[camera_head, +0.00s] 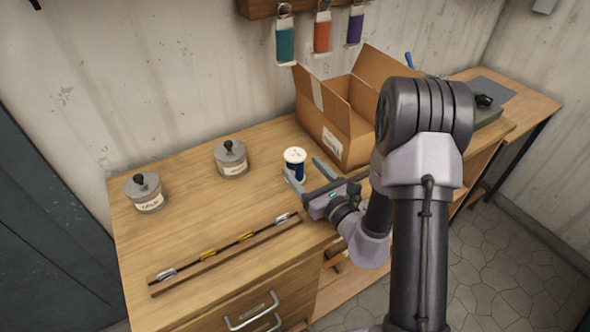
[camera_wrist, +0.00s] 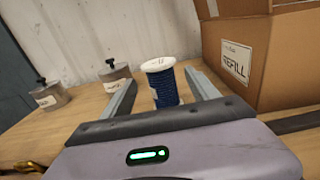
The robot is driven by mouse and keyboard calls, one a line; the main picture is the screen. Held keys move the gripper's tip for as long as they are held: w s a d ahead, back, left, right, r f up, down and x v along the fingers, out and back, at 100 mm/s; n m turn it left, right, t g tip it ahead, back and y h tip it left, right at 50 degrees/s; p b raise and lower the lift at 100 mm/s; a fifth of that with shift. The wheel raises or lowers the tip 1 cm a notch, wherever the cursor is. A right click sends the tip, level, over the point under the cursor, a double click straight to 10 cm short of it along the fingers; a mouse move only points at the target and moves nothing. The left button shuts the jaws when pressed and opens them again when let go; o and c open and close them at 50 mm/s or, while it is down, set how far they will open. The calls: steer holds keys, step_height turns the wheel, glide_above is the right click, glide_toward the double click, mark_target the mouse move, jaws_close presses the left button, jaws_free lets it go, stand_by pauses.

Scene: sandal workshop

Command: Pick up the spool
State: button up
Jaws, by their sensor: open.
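The spool (camera_head: 295,164) stands upright on the wooden workbench, with a white top and dark blue thread. My gripper (camera_head: 306,170) is open and low over the bench, with one finger on each side of the spool. In the wrist view the spool (camera_wrist: 163,83) shows between the two fingers of my gripper (camera_wrist: 160,85), with a gap on each side. The spool's lower end is partly hidden by the gripper in the head view.
An open cardboard box (camera_head: 345,112) labelled REFILL stands close right of the spool. Two lidded grey pots (camera_head: 231,160) (camera_head: 145,195) stand to the left. A wooden strip (camera_head: 226,255) with metal pieces lies near the bench's front edge. Coloured tags (camera_head: 322,35) hang on the wall.

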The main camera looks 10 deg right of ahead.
mark_target(300, 165)
steer(key=x, duration=0.5)
steer(key=shift+w+b, duration=0.1)
steer(key=shift+b, duration=0.3)
jaws_close()
